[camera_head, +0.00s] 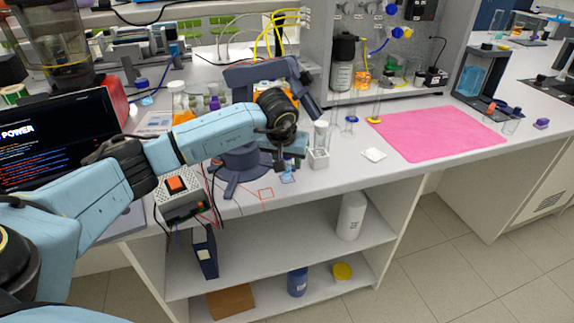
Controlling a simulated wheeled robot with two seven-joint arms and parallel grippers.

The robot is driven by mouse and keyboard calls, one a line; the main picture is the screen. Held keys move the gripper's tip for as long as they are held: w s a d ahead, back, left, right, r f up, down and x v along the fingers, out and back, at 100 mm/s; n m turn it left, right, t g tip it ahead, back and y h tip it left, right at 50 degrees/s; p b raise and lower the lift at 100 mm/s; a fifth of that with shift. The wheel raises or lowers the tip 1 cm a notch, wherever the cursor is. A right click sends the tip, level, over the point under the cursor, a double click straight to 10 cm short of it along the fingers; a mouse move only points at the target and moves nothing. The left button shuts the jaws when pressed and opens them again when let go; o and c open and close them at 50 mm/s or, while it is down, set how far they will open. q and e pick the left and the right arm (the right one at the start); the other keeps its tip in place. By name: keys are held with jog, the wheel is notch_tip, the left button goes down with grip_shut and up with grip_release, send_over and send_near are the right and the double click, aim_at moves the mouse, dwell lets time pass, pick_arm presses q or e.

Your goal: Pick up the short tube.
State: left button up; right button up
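A clear tube (320,135) with a whitish top stands upright in a small white block holder (318,159) near the bench's front edge. A thin, taller clear piece rises just behind it. I cannot tell for sure which is the short tube. My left arm reaches in from the left, and my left gripper (291,158) is just left of the holder, apart from the tube as far as I can see. Its fingers are small and partly covered by the wrist, so their opening is unclear. My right gripper is out of view.
A dark blue bench arm (240,172) stands behind my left wrist, crowding that side. Small stands with blue (351,120) and yellow (375,121) parts stand behind the holder.

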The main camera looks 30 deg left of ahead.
pick_arm(q)
jog(key=c, duration=0.7)
jog(key=shift+r, duration=0.15)
jog(key=s+d, duration=0.1)
jog(key=s, duration=0.4)
jog(key=s+d, duration=0.2)
jog(key=s, duration=0.4)
jog(key=s+d+b, duration=0.1)
jog(key=s+d, duration=0.1)
jog(key=s, duration=0.4)
jog(key=shift+s, duration=0.2)
